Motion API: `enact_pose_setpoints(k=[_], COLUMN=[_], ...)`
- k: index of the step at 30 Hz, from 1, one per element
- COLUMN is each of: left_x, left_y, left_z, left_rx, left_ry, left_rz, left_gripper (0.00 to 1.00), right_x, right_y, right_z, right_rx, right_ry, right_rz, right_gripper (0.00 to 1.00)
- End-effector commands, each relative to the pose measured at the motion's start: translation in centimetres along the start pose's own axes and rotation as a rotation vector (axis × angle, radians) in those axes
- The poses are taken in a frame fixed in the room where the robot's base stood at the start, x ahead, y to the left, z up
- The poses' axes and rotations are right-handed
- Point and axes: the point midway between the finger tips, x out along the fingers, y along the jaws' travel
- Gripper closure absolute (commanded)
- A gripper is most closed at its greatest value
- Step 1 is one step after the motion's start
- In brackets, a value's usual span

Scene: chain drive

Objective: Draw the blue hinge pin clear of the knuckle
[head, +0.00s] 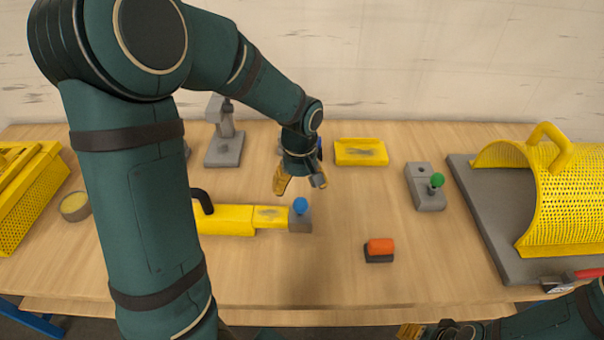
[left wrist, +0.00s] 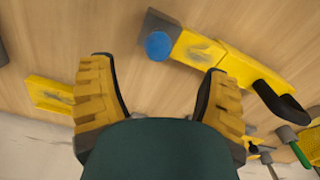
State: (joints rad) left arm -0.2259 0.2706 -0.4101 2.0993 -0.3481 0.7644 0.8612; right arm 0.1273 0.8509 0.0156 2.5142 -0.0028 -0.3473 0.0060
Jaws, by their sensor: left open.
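The blue hinge pin (head: 300,205) stands with its round head up in the grey knuckle block (head: 300,224), at the right end of a yellow arm (head: 230,220). In the left wrist view the blue pin head (left wrist: 158,45) lies ahead of the fingers, on the grey knuckle (left wrist: 160,20). My left gripper (head: 300,184) is open and empty, apart from the pin and just behind it in the head view. The pin's shank is hidden in the knuckle. My right gripper (head: 425,331) is partly cut off at the bottom edge, its opening unclear.
A green-knobbed grey block (head: 425,200), an orange-topped block (head: 380,250) and a yellow tray (head: 361,151) lie on the table. A yellow mesh guard (head: 560,215) stands on a grey plate at right. A grey stand (head: 224,148) is behind. Table around the orange block is clear.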

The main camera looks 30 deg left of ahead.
Motion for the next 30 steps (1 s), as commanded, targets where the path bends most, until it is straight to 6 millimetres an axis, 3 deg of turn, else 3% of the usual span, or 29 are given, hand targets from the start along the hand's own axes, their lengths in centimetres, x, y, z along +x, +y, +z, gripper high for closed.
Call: enact_pose_setpoints(k=[6, 15, 21, 30], left_x=[4.4, 8.8, 10.0, 10.1], left_y=[-0.1, 0.0, 0.0, 0.0], left_z=[0.0, 0.0, 0.0, 0.0], left_rx=[0.000, 0.000, 0.000, 0.000], left_ry=[-0.002, -0.001, 0.000, 0.000], left_rz=[-0.003, -0.001, 0.000, 0.000], left_gripper=[0.24, 0.24, 0.24, 0.24], right_x=[1.3, 2.4, 2.6, 2.6], right_y=[0.5, 0.9, 1.0, 1.0], right_z=[-0.2, -0.3, -0.4, -0.4], right_rx=[-0.001, -0.002, -0.002, -0.002], right_ry=[0.007, 0.013, 0.015, 0.015], right_rz=[0.000, 0.001, 0.001, 0.001], right_gripper=[0.53, 0.53, 0.53, 0.53])
